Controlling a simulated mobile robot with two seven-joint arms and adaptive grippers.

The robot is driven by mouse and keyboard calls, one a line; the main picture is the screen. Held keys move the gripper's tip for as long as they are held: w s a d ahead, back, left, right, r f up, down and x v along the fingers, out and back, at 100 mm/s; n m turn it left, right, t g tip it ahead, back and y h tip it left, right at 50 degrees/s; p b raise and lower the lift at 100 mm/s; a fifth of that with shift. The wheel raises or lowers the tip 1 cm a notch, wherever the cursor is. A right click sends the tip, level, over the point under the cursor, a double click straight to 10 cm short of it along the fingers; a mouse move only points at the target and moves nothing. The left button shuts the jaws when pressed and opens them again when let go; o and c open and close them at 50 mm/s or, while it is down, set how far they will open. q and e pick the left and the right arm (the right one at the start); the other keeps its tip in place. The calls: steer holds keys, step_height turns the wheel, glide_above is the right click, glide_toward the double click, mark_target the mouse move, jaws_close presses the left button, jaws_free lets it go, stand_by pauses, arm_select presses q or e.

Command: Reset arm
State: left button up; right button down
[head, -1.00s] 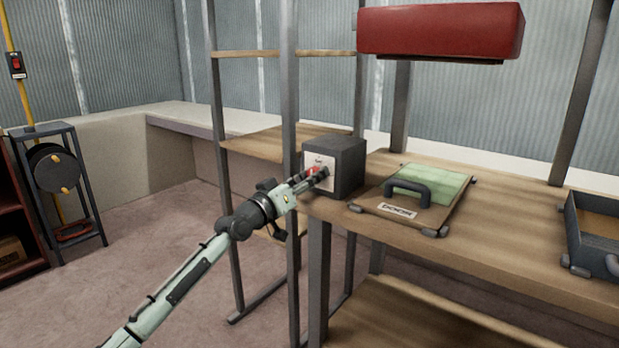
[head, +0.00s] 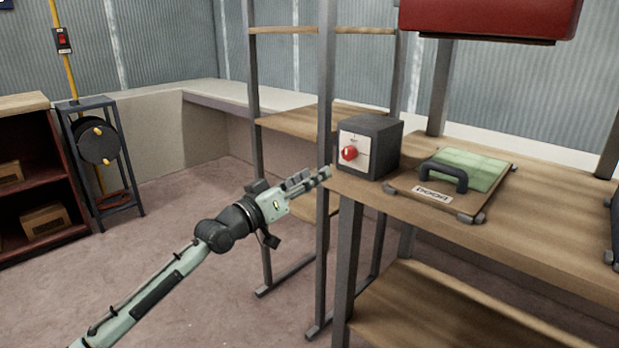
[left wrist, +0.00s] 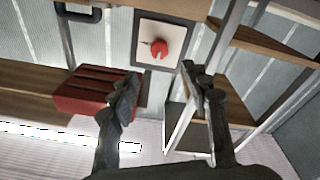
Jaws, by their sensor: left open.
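My left arm comes in from the lower left in the head view. Its gripper (head: 307,181) is open and empty, in front of the shelf post and left of the workbench edge. A dark grey box (head: 379,141) stands on the bench corner with a red knob (head: 348,153) on its pale front plate. The gripper is apart from the knob, below and left of it. In the left wrist view the fingers (left wrist: 158,92) are spread, and the red knob (left wrist: 159,49) on its pale plate shows beyond them. My right gripper is not in view.
A board with a green panel and black handle (head: 443,175) lies on the wooden bench (head: 540,215). A red case (head: 490,18) is above. A metal shelf post (head: 325,120) stands close to the gripper. A reel stand (head: 105,160) is at left. Floor between is clear.

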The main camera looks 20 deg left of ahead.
arm_select(q)
steer(key=shift+s, duration=0.1)
stand_by(0.4)
steer(key=s+d+f+m+g+y, duration=0.15)
steer(key=s+f+g, duration=0.35)
steer(key=f, duration=0.8)
steer(key=s+d+f+m+g+y, duration=0.1)
steer(key=s+d+f+g+y, duration=0.1)
steer(key=s+f, duration=0.8)
steer(key=s+a+f+g+y, duration=0.1)
steer(key=s+f+g, duration=0.3)
steer(key=s+f, duration=0.5)
steer(key=s+a+f+g+y+p, duration=0.1)
steer(key=s+a+f+g+y, duration=0.1)
steer(key=s+f, duration=0.7)
steer(key=shift+s+a+f+g+y, duration=0.2)
steer(key=shift+s+a+g+y, duration=0.1)
steer(key=shift+s+g+y, duration=0.7)
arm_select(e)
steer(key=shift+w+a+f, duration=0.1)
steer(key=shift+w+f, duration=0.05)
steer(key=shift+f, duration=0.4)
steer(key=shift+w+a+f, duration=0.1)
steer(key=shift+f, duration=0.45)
arm_select(q)
steer(key=shift+s+h, duration=0.1)
steer(key=shift+h, duration=0.15)
